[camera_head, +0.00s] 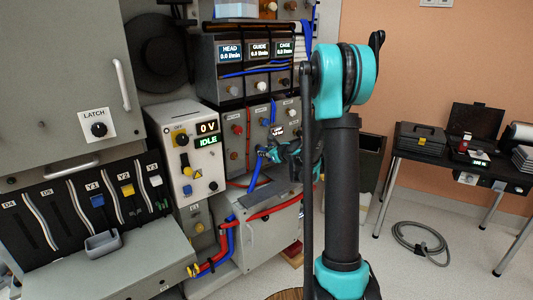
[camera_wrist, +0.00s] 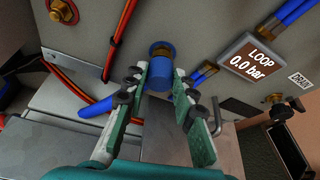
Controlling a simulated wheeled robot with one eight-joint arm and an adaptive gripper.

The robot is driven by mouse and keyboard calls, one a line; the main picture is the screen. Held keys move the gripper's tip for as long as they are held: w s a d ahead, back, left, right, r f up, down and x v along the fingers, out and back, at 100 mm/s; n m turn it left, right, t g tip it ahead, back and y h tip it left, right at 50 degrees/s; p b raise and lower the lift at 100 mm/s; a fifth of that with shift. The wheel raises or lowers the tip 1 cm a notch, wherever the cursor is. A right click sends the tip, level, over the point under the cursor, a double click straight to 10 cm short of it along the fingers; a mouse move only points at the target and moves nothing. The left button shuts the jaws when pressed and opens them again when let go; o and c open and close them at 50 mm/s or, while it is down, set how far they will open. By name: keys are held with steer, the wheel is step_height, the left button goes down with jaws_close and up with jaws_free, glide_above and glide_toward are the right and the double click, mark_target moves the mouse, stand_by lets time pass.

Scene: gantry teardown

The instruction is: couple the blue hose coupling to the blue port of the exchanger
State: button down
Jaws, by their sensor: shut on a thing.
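The blue hose coupling (camera_wrist: 158,72) is between the fingertips of my gripper (camera_wrist: 160,82) in the wrist view, and the gripper is shut on it. A blue hose (camera_wrist: 96,109) runs from the left behind the left finger. A brass fitting with a blue ring (camera_wrist: 160,47), apparently the blue port, is on the grey panel of the exchanger (camera_wrist: 210,33) directly beyond the coupling. The two look in line and very close; I cannot tell if they are joined. In the head view my gripper (camera_head: 274,152) is at the panel, with the blue hose (camera_head: 256,172) hanging below.
The LOOP display (camera_wrist: 262,56) reads 0.0 bar, right of the coupling. A red-striped hose (camera_wrist: 122,30) and a brass fitting (camera_wrist: 63,10) are to the left. In the head view, red hose (camera_head: 270,210) crosses a grey box below, and a control box (camera_head: 190,150) reads IDLE.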

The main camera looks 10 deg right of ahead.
steer(key=shift+w+a, duration=0.15)
steer(key=shift+w, duration=0.15)
steer(key=c, duration=1.2)
jaws_free()
steer(key=shift+o, duration=0.2)
